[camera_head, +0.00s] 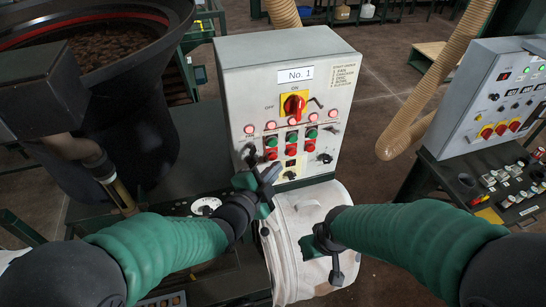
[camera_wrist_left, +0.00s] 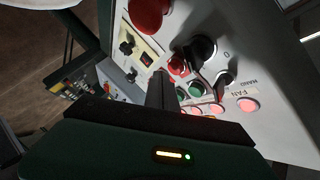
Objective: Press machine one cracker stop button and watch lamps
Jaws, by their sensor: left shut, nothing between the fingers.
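The grey machine panel marked No. 1 (camera_head: 235,75) stands upright in front of me. Its row of red lamps (camera_head: 292,122) is lit. Below are green buttons (camera_head: 291,137) and red stop buttons (camera_head: 291,150). My left gripper (camera_head: 268,178) is shut and empty, low at the panel's left side. In the left wrist view its fingers (camera_wrist_left: 160,88) point at the panel, the tips close to a red button (camera_wrist_left: 178,66); contact cannot be told. A lit lamp (camera_wrist_left: 248,104) sits by the FAN label. The cracker label is not readable there. My right gripper (camera_head: 325,245) is lower right.
A yellow-backed red rotary switch (camera_head: 293,104) is above the lamps. A white cloth-like drum (camera_head: 305,210) sits below the panel. A dark hopper (camera_head: 120,110) of brown beans is at left. A second panel (camera_head: 485,100) and a tan hose (camera_head: 430,85) are at right.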

